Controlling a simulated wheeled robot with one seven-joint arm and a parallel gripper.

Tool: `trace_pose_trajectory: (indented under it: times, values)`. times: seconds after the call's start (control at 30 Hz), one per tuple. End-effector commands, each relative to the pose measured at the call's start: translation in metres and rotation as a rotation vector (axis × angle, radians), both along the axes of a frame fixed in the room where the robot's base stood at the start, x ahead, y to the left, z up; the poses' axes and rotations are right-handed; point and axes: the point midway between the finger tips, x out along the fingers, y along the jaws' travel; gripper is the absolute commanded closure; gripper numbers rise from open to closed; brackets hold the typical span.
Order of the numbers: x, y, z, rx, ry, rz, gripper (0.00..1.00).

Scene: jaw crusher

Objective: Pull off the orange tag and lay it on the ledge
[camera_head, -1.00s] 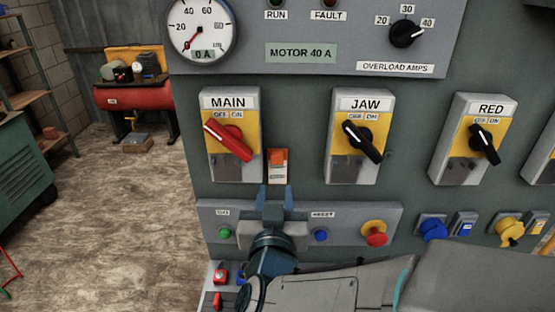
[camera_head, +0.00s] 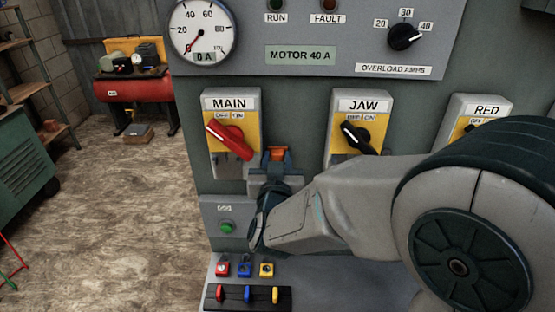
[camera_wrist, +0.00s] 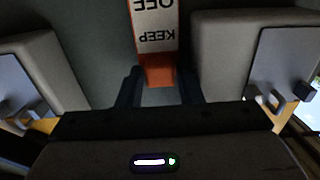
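The orange tag (camera_head: 277,154) hangs on the panel just right of the MAIN switch's lower corner. In the wrist view the tag (camera_wrist: 155,30) appears upside down, with a white face reading KEEP OFF and an orange end. My gripper (camera_head: 273,170) is at the tag and hides most of it in the head view. In the wrist view my gripper (camera_wrist: 158,82) is open, with a finger on each side of the orange end and narrow gaps beside it. The grey ledge (camera_head: 318,272) juts out below the panel, partly hidden by my arm.
Padlocks (camera_head: 245,268) and a dark rack with coloured handles (camera_head: 248,295) occupy the ledge's left part. The MAIN switch (camera_head: 230,135) with its red handle is close left of my gripper; the JAW switch (camera_head: 358,130) is to the right. A green button (camera_head: 227,227) sits below.

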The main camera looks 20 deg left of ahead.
Motion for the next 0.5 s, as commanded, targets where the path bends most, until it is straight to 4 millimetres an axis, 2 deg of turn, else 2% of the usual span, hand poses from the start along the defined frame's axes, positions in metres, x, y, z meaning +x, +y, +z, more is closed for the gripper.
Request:
trace_pose_trajectory:
  times: [0.07,0.17,0.5]
  values:
    - [-0.0001,0.0000,0.0000,0.000,0.000,0.000,0.67]
    - [-0.0002,0.0000,0.0000,0.000,0.000,0.000,0.95]
    - [-0.0018,-0.0001,0.0000,0.000,0.000,0.000,0.95]
